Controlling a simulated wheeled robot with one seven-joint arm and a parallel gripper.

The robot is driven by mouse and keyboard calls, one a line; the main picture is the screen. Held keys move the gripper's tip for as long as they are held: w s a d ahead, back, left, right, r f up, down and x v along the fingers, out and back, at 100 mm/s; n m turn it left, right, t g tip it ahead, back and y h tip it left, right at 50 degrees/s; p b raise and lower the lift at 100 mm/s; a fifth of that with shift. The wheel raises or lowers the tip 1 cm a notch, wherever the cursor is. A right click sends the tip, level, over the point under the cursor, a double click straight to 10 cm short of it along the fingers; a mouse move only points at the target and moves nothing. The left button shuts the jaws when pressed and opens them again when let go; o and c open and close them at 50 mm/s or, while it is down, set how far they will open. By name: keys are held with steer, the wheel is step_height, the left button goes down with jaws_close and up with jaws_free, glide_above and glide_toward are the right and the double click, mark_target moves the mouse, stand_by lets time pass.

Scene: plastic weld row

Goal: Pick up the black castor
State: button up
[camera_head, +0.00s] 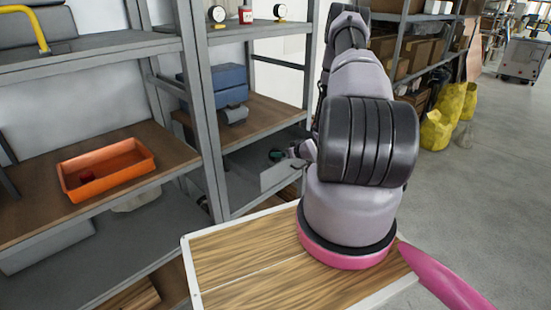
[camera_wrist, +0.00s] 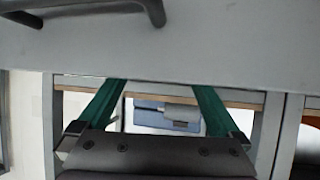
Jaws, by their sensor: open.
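I cannot make out a black castor in either view. My gripper (camera_head: 281,154) is at the front of a grey drawer (camera_head: 268,174) under the middle shelf, partly hidden behind my own arm in the head view. In the wrist view my gripper (camera_wrist: 158,88) shows two green fingers spread wide apart with nothing between them. A light grey panel with a dark handle (camera_wrist: 152,12) fills the top of the wrist view, close to the fingertips. The inside of the drawer cannot be seen.
Blue boxes (camera_head: 226,84) stand on the wooden shelf above the drawer. An orange tray (camera_head: 108,168) with a small red item sits on the left shelf. Grey rack posts (camera_head: 203,110) stand close to my arm.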

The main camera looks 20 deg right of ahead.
steer(key=x, duration=0.5)
steer(key=shift+w+a, duration=0.2)
steer(key=shift+r, duration=0.1)
jaws_close()
